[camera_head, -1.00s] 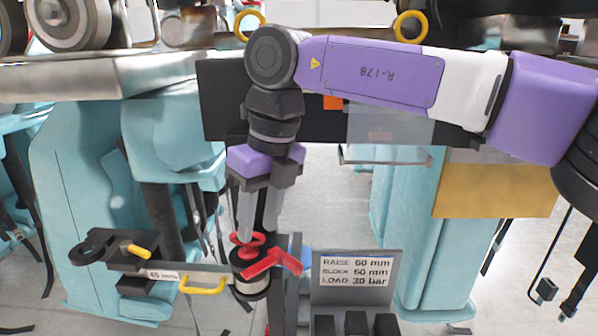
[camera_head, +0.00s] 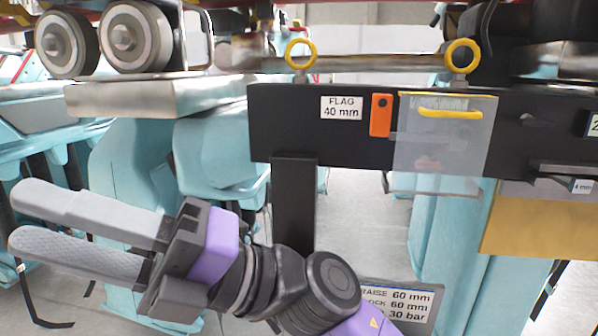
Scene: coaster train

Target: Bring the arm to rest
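My gripper (camera_head: 35,218) is at the lower left of the head view, its two grey fingers pointing left. The fingers are apart with a visible gap and nothing between them. My purple and black wrist and arm run from there down to the bottom edge, right of centre. The fingers are in front of a teal support leg and touch nothing that I can see. The lower part of the arm is outside the view.
A black beam (camera_head: 350,152) with a FLAG 40 mm label, an orange block (camera_head: 380,115) and a clear flap (camera_head: 445,150) spans the centre right. Yellow rings (camera_head: 301,54) stand above it. A placard (camera_head: 400,296) is partly hidden by my arm. Wheels (camera_head: 128,38) sit upper left.

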